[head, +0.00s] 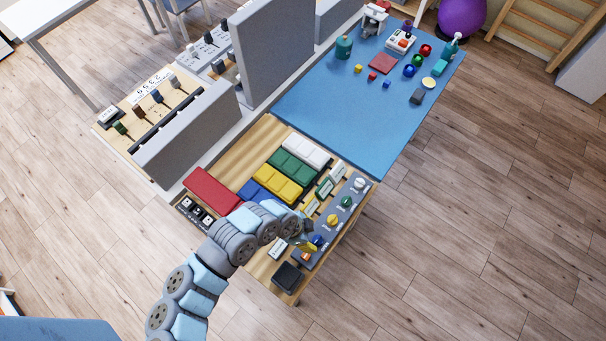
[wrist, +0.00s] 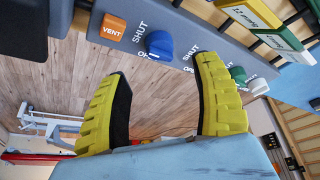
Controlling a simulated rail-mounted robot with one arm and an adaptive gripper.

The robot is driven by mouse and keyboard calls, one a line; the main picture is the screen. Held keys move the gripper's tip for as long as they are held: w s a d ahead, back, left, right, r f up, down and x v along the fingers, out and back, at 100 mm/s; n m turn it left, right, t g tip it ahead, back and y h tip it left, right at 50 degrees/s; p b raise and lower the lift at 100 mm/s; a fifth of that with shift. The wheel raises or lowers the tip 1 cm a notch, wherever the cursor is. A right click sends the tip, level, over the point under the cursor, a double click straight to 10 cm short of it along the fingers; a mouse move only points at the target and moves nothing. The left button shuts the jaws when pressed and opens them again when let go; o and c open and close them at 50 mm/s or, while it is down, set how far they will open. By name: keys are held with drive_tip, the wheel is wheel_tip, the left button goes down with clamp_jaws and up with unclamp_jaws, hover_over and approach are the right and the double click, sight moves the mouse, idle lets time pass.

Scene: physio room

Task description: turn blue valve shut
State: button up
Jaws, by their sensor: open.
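The blue valve (head: 318,240) is a rounded knob on the grey valve panel (head: 325,228), at the panel's near end in the head view. In the wrist view the blue valve (wrist: 159,44) shows clearly, with a SHUT label at its upper left and a partly hidden label below it. Its exact setting is hard to tell. My gripper (head: 308,246) is beside the valve in the head view. In the wrist view the two yellow fingers of my gripper (wrist: 163,72) are spread wide and empty. The valve lies just beyond the gap between their tips, apparently untouched.
An orange VENT knob (wrist: 113,28) sits close to the blue valve. Yellow (head: 333,220), green (head: 346,201) and white (head: 360,184) valves line the same panel. A black block (head: 288,277) is at the table's near corner. Open floor (head: 440,240) lies right of the panel.

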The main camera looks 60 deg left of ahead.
drive_tip(key=shift+v, duration=2.45)
